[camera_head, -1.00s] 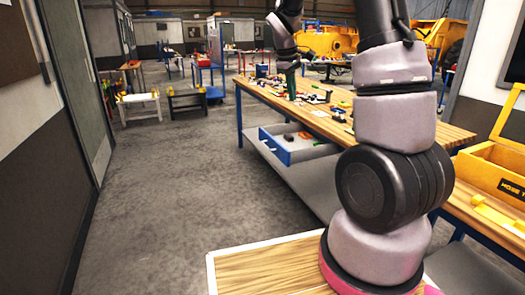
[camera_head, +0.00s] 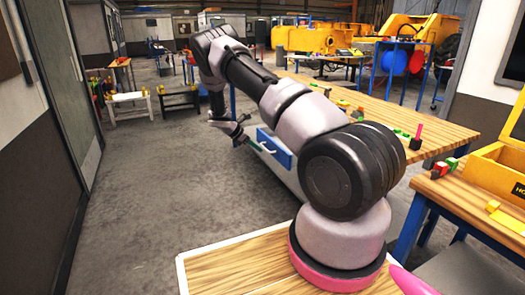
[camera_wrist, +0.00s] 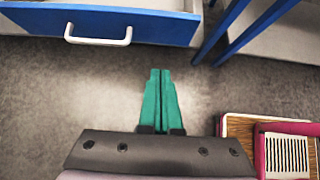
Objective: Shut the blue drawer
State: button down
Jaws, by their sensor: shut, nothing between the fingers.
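The blue drawer (camera_head: 284,156) juts out from under the wooden workbench (camera_head: 440,130). In the wrist view its blue front (camera_wrist: 170,28) runs across the top left, with a grey inside showing behind it. A white bar handle (camera_wrist: 98,41) is on that front and also shows in the head view (camera_head: 266,148). My gripper (camera_wrist: 160,72) has its green fingers together and empty. The fingertips point toward the drawer front, right of the handle in the wrist view, with a gap of floor showing between. In the head view my arm hides much of the drawer and bench.
A blue bench leg (camera_wrist: 211,35) stands right of the drawer in the wrist view. Small coloured parts lie on the bench top. A yellow box (camera_head: 497,165) sits at the right. The grey floor (camera_head: 150,190) left of the drawer is clear.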

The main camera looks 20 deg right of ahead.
aim_at(282, 159)
jog(key=shift+d+r+x, duration=0.35)
jog(key=shift+x, duration=1.6)
jog(key=shift+d+r+x, duration=0.3)
jog(key=shift+x, duration=1.6)
jog(key=shift+d+r+x, duration=0.35)
jog(key=shift+x, duration=1.6)
jog(key=shift+d, duration=0.15)
